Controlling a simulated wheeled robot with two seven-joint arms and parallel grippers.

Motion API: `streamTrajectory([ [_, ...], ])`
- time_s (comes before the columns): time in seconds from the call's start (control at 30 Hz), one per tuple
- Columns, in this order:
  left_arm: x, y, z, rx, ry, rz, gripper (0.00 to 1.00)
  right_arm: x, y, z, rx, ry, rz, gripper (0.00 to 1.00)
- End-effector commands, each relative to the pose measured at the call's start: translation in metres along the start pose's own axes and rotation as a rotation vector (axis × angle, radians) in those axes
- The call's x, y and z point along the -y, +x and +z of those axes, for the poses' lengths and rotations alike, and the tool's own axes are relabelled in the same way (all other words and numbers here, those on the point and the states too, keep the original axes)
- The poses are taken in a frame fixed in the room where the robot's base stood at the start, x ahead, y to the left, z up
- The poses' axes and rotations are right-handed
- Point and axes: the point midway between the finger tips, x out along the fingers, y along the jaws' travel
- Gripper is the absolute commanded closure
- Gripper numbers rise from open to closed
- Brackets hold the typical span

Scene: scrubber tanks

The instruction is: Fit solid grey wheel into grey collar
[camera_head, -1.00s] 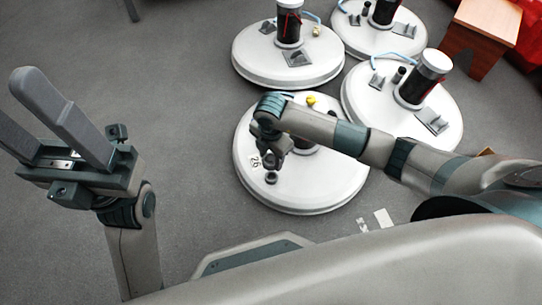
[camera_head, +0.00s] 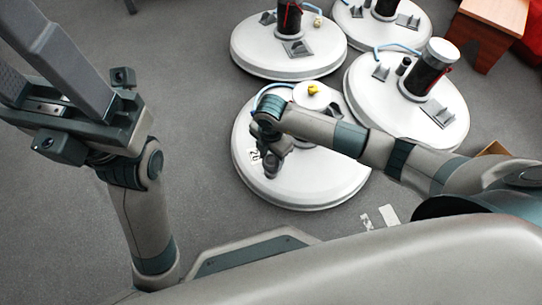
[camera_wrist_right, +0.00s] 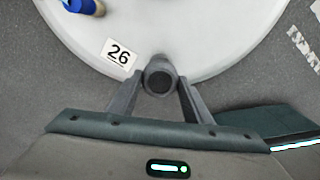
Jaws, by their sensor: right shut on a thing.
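A grey round piece (camera_wrist_right: 159,78), which looks like the solid grey wheel, sits between the fingertips of my right gripper (camera_wrist_right: 160,84) in the right wrist view. My right gripper is shut on it. In the head view my right gripper (camera_head: 270,160) is over the near left part of the white tank lid marked 26 (camera_head: 312,192). The grey collar does not show apart from the wheel; I cannot tell whether the wheel is above it or in it. My left gripper (camera_head: 42,76) is open and empty at the left, away from the lids.
A yellow knob (camera_head: 313,90) is on the same lid behind my right arm. A blue part (camera_wrist_right: 84,6) shows in the right wrist view. Several other white lids (camera_head: 405,110) with black columns stand behind. A wooden stand (camera_head: 487,35) is at the back right. Grey floor at the left is clear.

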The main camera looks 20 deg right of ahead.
Motion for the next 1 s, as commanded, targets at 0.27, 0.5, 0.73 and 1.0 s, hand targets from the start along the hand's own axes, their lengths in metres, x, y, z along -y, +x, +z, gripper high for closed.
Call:
streamTrajectory([
  [0.27, -0.0003, 0.0001, 0.0001, -0.001, -0.001, 0.001, 0.43, -0.0003, 0.0012, -0.0002, 0.000, 0.000, 0.001, 0.78],
  [0.5, -0.0003, 0.0002, -0.0002, -0.002, -0.001, 0.001, 0.43, -0.0003, 0.0012, -0.0002, 0.000, -0.001, 0.001, 0.78],
  [0.73, -0.0001, 0.0032, 0.0002, -0.002, -0.001, 0.001, 0.43, -0.0003, 0.0020, 0.0001, -0.001, 0.000, 0.001, 0.78],
  [1.0, 0.0000, 0.0047, 0.0005, -0.001, 0.000, 0.001, 0.43, -0.0004, 0.0047, 0.0008, 0.000, -0.001, 0.001, 0.78],
])
